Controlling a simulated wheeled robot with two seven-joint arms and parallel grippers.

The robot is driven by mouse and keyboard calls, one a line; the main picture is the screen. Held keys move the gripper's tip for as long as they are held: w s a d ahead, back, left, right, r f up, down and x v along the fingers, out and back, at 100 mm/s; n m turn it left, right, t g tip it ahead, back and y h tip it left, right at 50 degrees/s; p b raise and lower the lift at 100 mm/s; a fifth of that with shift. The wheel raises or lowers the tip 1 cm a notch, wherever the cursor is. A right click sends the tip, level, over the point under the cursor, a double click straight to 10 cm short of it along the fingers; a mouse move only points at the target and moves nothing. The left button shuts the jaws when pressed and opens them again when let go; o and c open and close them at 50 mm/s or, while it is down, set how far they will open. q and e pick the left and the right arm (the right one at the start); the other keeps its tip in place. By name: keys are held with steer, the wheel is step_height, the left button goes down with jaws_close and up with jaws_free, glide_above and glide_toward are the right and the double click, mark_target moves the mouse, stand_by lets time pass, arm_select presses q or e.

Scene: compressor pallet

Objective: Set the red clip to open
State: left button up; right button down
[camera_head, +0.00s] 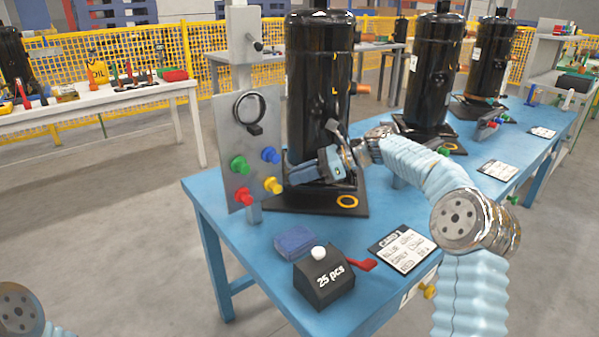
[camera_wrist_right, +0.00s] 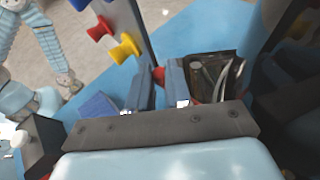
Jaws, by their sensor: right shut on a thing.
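My right gripper (camera_head: 292,178) reaches in from the right, low in front of the first black compressor (camera_head: 318,90), beside the grey panel. In the right wrist view my right gripper (camera_wrist_right: 160,88) is shut on a small red piece, seemingly the red clip (camera_wrist_right: 158,75). Only a little of it shows between the fingertips; whether it stands open or closed cannot be told. In the head view the fingers and hand hide it. My left gripper is not in view; only part of my left arm shows at the lower left.
The grey panel (camera_head: 232,130) carries green, blue, red (camera_head: 243,197) and yellow (camera_head: 273,186) knobs close to the fingers. A blue block (camera_head: 295,241), a black "25 pcs" box (camera_head: 322,284) and a label card (camera_head: 402,249) lie in front on the blue table (camera_head: 225,205).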

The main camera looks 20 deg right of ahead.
stand_by(0.3)
steer(key=c, duration=1.1)
jaws_free()
steer(key=shift+o, duration=0.2)
steer(key=v, duration=1.3)
steer(key=shift+d+r, duration=0.2)
steer(key=shift+d, duration=0.15)
steer(key=shift+s, duration=0.1)
